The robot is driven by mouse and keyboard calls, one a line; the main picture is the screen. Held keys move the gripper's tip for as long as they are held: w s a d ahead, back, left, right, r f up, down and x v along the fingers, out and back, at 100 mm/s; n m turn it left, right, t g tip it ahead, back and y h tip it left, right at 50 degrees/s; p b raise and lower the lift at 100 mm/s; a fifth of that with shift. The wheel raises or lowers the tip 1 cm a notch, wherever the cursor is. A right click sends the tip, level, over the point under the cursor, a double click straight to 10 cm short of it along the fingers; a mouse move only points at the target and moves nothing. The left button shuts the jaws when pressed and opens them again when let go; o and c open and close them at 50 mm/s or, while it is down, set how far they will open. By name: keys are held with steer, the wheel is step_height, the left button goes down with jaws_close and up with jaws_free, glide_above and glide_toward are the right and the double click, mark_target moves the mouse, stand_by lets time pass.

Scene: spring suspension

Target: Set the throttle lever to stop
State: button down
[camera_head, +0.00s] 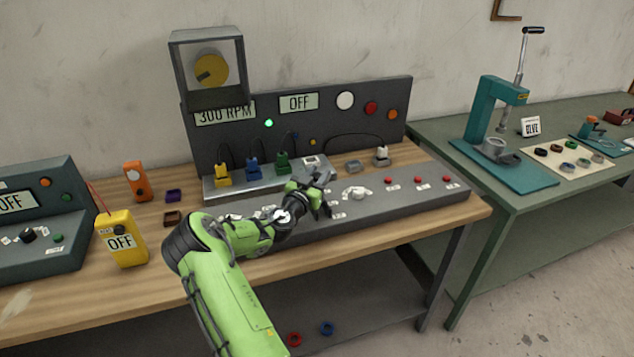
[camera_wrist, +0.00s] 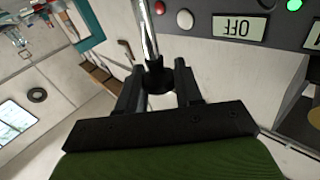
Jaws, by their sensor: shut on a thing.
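My gripper (camera_head: 318,202) is over the sloped grey control panel (camera_head: 375,208) at the front of the bench. In the wrist view my gripper (camera_wrist: 158,85) is closed around a black piece at the end of a shiny metal rod (camera_wrist: 149,32), which seems to be the throttle lever. In the head view the lever is hidden by my gripper and arm, so I cannot tell its setting. A display (camera_head: 225,115) on the back board reads 300 RPM. A second display (camera_head: 298,102) reads OFF.
Behind my gripper stand yellow (camera_head: 222,174), blue (camera_head: 253,168) and green (camera_head: 282,162) connectors on a grey ledge. A white knob (camera_head: 356,193) and several red buttons (camera_head: 418,180) are to its right. A yellow meter (camera_head: 121,238) stands at left.

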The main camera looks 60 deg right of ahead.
steer(key=b, duration=0.3)
steer(key=shift+s+a+f+m+h, duration=0.25)
steer(key=shift+s+a+m+h, duration=0.05)
steer(key=shift+s, duration=0.05)
steer(key=s+a+b, duration=0.1)
steer(key=b, duration=0.2)
steer(key=s+a+f+b, duration=0.1)
steer(key=b, duration=0.3)
steer(key=shift+s+a, duration=0.25)
steer(key=shift+s, duration=0.1)
steer(key=shift+s+r, duration=0.1)
steer(key=c, duration=1.2)
jaws_free()
steer(key=o, duration=0.4)
steer(key=shift+s+a+r, duration=0.15)
steer(key=shift+a, duration=0.05)
steer(key=shift+w+f, duration=0.2)
